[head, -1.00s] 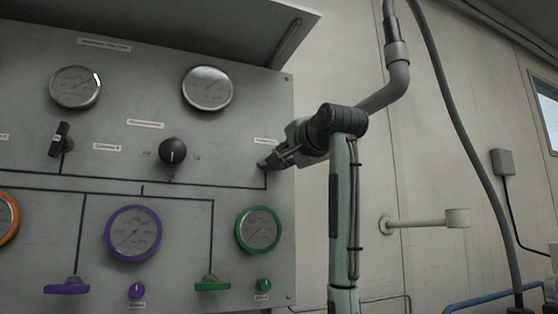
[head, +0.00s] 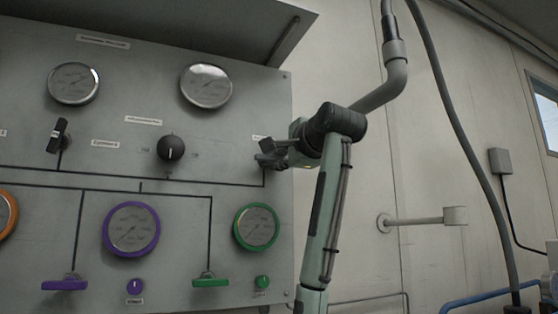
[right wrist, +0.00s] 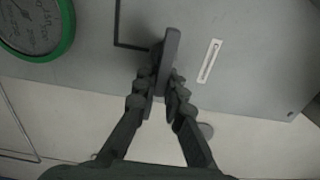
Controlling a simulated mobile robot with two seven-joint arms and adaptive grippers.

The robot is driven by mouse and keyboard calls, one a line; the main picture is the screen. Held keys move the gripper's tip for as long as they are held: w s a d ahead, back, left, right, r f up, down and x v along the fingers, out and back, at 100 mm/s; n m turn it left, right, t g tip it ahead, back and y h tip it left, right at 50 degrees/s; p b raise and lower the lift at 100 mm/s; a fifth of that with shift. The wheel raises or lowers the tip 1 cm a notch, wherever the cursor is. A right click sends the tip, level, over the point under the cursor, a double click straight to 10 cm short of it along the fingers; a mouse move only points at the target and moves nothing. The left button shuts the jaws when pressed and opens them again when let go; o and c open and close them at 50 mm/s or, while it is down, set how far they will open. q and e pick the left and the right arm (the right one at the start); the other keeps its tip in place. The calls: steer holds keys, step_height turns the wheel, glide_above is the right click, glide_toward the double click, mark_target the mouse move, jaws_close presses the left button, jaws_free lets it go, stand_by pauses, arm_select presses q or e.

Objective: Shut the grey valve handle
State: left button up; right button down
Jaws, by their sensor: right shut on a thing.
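The grey valve handle (right wrist: 169,58) is a flat dark grey bar in the right wrist view. It lies across the end of a dark pipe line and roughly along the white label beside it. My right gripper (right wrist: 163,84) has one finger on each side of the handle and is shut on its near end. In the head view the right gripper (head: 270,158) is at the panel's right edge and largely hides the handle there. My left gripper is not in view.
The grey panel (head: 225,130) carries several gauges, including a green-rimmed one (head: 257,228) below my gripper. A black knob (head: 170,149) and a black lever (head: 58,134) sit to the left. A hood (head: 220,25) juts out above. A wall pipe (head: 425,220) stands out at right.

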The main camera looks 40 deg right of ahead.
steer(key=c, duration=1.6)
jaws_free()
steer(key=v, duration=0.7)
steer(key=shift+s, duration=0.3)
